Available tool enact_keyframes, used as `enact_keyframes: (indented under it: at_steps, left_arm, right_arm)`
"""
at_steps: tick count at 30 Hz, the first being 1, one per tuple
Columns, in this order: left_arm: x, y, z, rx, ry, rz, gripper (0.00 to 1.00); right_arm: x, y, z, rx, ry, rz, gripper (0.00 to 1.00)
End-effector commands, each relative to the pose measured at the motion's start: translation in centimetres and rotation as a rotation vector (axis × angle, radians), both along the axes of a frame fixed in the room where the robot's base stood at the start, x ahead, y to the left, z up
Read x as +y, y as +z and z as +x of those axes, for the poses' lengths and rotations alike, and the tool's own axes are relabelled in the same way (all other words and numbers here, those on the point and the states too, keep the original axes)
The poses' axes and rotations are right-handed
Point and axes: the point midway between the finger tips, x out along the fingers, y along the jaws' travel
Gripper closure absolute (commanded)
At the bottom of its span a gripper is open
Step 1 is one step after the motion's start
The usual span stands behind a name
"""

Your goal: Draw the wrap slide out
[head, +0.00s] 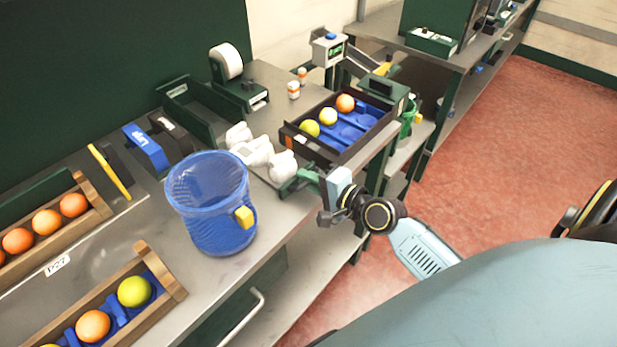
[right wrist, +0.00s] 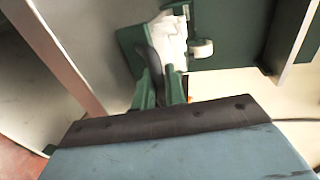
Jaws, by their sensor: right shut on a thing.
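The wrap slide (head: 297,183) shows as a green piece at the front edge of the bench, with white crumpled wraps (head: 258,152) on and behind it. In the right wrist view the green slide (right wrist: 136,42) carries white wrap material (right wrist: 166,38). My right gripper (head: 320,190) is at the slide's front end, at the bench edge, and is shut on it. The contact itself is partly hidden by the gripper body. My left gripper is not in view.
A blue bin (head: 210,215) stands left of the slide. A dark tray (head: 338,148) with fruit and blue dividers lies just right of it. The red floor (head: 500,150) to the right is open.

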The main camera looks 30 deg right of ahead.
Motion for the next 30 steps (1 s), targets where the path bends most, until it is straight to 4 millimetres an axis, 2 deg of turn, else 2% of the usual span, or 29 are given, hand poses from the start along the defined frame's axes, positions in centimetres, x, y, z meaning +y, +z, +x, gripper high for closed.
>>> enact_keyframes:
  at_steps: [2, 3, 7, 15, 19, 23, 30]
  left_arm:
    - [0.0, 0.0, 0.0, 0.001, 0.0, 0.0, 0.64]
    - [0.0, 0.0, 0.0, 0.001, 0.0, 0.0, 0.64]
    - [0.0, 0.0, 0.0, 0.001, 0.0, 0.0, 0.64]
    - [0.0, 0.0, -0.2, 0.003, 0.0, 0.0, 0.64]
    - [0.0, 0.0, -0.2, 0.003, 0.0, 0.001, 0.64]
    - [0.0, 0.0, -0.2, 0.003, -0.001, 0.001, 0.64]
    - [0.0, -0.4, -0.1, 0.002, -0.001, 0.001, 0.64]
  right_arm:
    - [-0.1, -0.2, -0.2, 0.007, 0.0, -0.001, 1.0]
    - [-0.1, -0.3, -0.2, 0.007, 0.0, -0.001, 0.86]
    - [-0.1, -0.2, -0.2, 0.007, 0.0, -0.001, 0.7]
    - [-0.1, -0.1, -0.2, 0.004, 0.0, 0.0, 0.7]
    - [-0.3, 0.0, -0.9, 0.004, -0.001, -0.001, 0.7]
    - [-0.8, 0.3, -2.8, 0.007, 0.0, -0.002, 0.7]
    - [-2.2, 1.2, -7.3, 0.009, 0.001, -0.004, 0.7]
